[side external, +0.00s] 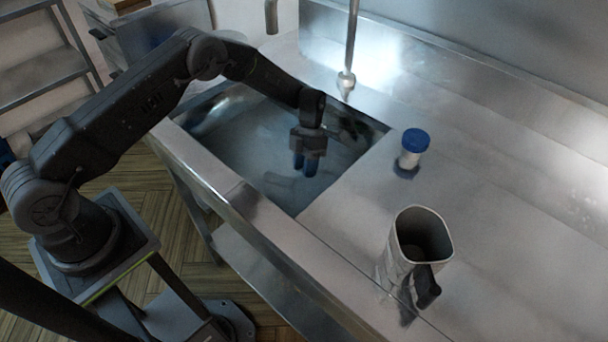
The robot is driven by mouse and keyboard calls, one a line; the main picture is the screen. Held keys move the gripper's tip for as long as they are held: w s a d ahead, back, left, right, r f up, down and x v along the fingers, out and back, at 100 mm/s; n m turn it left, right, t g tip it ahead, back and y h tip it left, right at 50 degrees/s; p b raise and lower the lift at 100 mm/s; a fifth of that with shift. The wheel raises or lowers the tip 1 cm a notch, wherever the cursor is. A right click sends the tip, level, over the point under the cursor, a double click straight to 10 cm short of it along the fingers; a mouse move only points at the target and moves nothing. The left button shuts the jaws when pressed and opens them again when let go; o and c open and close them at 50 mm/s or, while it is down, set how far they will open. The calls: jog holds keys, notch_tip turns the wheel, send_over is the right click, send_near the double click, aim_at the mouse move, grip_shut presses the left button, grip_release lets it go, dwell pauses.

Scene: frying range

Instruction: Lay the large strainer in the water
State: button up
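The sink basin (235,135) is sunk into the steel counter and holds what looks like water, with a grey, uneven surface. My gripper (305,168) points down over the right part of the basin, its two blue fingertips close together. I see nothing clearly held between them, and I cannot tell whether they are fully shut. I cannot make out a large strainer for certain. Dark shapes lie in the basin behind and right of my gripper, too unclear to name.
A tap spout (347,85) hangs down at the basin's back edge. A white jar with a blue lid (413,142) stands right of the basin. A metal jug with a black handle (400,262) stands near the counter's front edge. The counter's far right is clear.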

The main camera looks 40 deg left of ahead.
notch_tip(320, 180, up, 9)
jog(key=shift+w+a, duration=0.25)
jog(key=shift+w, duration=0.2)
